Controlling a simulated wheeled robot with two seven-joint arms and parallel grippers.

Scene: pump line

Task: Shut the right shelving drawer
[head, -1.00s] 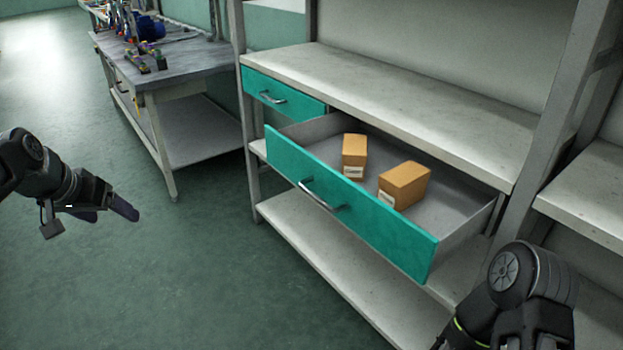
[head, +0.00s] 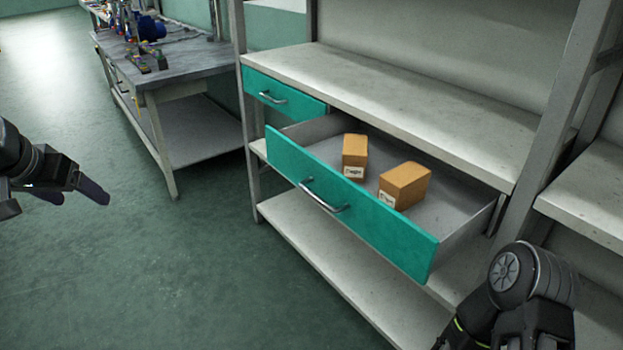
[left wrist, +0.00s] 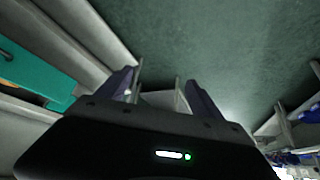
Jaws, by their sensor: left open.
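The right shelving drawer (head: 350,212) has a teal front with a metal handle (head: 322,197). It is pulled far out of the shelving in the head view. Two orange-brown boxes, a left one (head: 355,151) and a right one (head: 405,181), stand inside it. A teal front with a handle also shows in the left wrist view (left wrist: 25,72). My left gripper (head: 72,195) is open and empty at the left edge of the head view, well apart from the drawer. My right arm shows at the bottom right, but its gripper fingers are out of the frame.
A second teal drawer (head: 284,92) sits shut to the left under the upper shelf (head: 400,95). A lower shelf (head: 320,250) runs below. A workbench (head: 175,58) with parts stands at the back left. The green floor (head: 190,270) before the drawer is clear.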

